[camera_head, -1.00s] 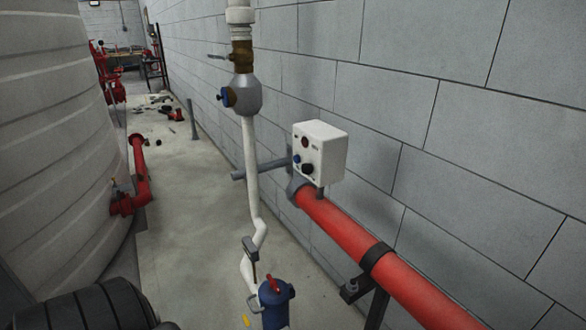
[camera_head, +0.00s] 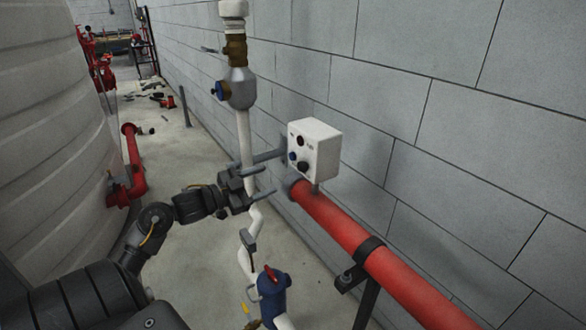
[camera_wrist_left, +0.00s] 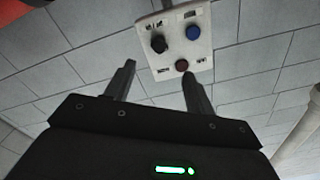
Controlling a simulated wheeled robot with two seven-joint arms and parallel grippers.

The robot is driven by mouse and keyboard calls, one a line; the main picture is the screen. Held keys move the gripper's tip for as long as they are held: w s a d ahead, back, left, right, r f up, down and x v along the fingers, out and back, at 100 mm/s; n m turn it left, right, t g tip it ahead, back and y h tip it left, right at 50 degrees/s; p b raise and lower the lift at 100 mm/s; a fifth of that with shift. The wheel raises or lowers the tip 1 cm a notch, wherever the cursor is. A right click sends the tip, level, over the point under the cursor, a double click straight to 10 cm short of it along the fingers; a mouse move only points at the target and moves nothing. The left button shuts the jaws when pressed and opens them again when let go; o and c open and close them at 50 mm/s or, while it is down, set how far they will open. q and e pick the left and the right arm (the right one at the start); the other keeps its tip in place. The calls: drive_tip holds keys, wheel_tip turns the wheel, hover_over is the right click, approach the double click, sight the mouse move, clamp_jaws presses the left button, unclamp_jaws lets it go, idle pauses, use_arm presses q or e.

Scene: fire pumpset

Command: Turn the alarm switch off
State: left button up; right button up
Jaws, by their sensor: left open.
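The white alarm box (camera_head: 322,150) is mounted by the wall above the end of the red pipe. Its front face carries a red round part (camera_head: 300,139), a blue button (camera_head: 292,156) and a black knob (camera_head: 303,167). My left gripper (camera_head: 268,182) is open and empty, to the left of the box and apart from it, fingers pointing toward it. In the left wrist view the box face looks upside down, with the black knob (camera_wrist_left: 158,44) and blue button (camera_wrist_left: 193,33) above the red part (camera_wrist_left: 182,65), beyond the open fingers. My right gripper is not in view.
A red pipe (camera_head: 385,262) runs from below the box to the lower right. A white vertical pipe (camera_head: 243,135) with a valve stands close behind my left gripper. A blue fitting (camera_head: 272,300) stands below. A large pale tank (camera_head: 50,130) fills the left.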

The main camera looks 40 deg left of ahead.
sight(299, 167)
use_arm(q)
drive_tip(key=p+x, duration=0.2)
drive_tip(key=x, duration=0.7)
drive_tip(key=shift+w+d+r, duration=0.1)
drive_tip(key=shift+w+r, duration=0.1)
drive_tip(key=shift+w+d+f+p, duration=0.1)
drive_tip(key=shift+w+d+p, duration=0.2)
drive_tip(key=shift+w, duration=0.4)
drive_tip(key=shift+c, duration=0.2)
drive_tip(key=c, duration=0.9)
drive_tip(key=shift+a, duration=0.1)
drive_tip(key=shift+c, duration=0.2)
